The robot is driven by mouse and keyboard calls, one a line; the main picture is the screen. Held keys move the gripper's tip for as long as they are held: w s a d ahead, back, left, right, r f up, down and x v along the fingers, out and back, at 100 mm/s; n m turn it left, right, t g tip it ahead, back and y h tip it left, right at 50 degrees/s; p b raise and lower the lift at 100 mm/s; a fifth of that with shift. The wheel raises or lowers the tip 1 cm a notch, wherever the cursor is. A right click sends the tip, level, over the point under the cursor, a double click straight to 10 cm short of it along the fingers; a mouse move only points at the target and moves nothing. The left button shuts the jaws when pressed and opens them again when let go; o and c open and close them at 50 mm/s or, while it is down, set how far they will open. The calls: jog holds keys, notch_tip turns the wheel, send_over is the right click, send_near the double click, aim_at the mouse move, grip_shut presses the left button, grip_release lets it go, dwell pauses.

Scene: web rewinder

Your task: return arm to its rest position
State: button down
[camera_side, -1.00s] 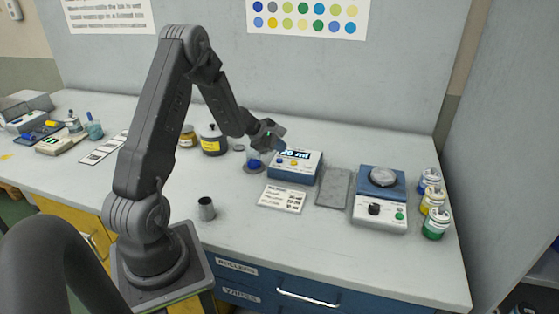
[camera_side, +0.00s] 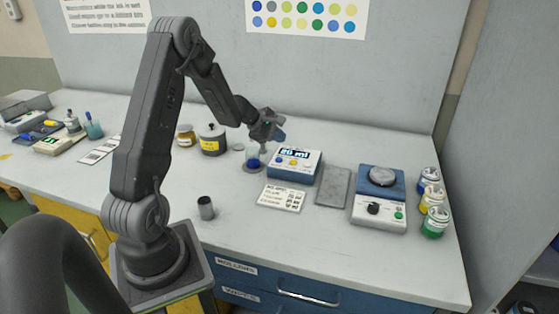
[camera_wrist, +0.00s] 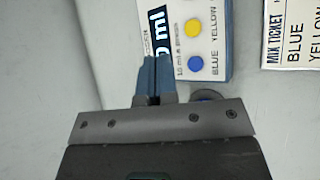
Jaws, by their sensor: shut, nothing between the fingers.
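My gripper (camera_side: 277,137) is in the air above the bench, beside and above the blue-and-white dispenser (camera_side: 296,163). In the wrist view my gripper's blue-grey fingers (camera_wrist: 153,75) are together with nothing between them, overlapping the dispenser's edge in the picture. The dispenser's display reads "20 ml" in the side view, and its blue and yellow buttons show in the wrist view. In the wrist view my gripper partly hides a round blue thing.
The mix ticket (camera_side: 282,198) lies in front of the dispenser, with a grey mat (camera_side: 333,187) to its right. A mixer (camera_side: 379,198) and several paint jars (camera_side: 433,205) stand at right. A dark pot (camera_side: 212,140) and small dark cup (camera_side: 206,208) are near my arm.

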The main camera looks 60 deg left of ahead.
jog(key=s+d+r+m+g+h, duration=0.1)
jog(key=s+d+r+m, duration=0.1)
jog(key=d+r+m, duration=0.8)
jog(key=s+d+r+m+g+h, duration=0.2)
jog(key=d+r+m, duration=0.25)
jog(key=d, duration=0.95)
jog(key=s+d+r+m+y, duration=0.1)
jog(key=s+d+m, duration=0.3)
jog(key=s, duration=0.5)
jog(key=s+d+r+m+y, duration=0.2)
jog(key=s+m, duration=0.4)
jog(key=s, duration=0.3)
jog(key=d+y, duration=0.1)
jog(key=d, duration=0.1)
jog(key=shift+s+d+m, duration=0.25)
jog(key=shift+d+m, duration=0.1)
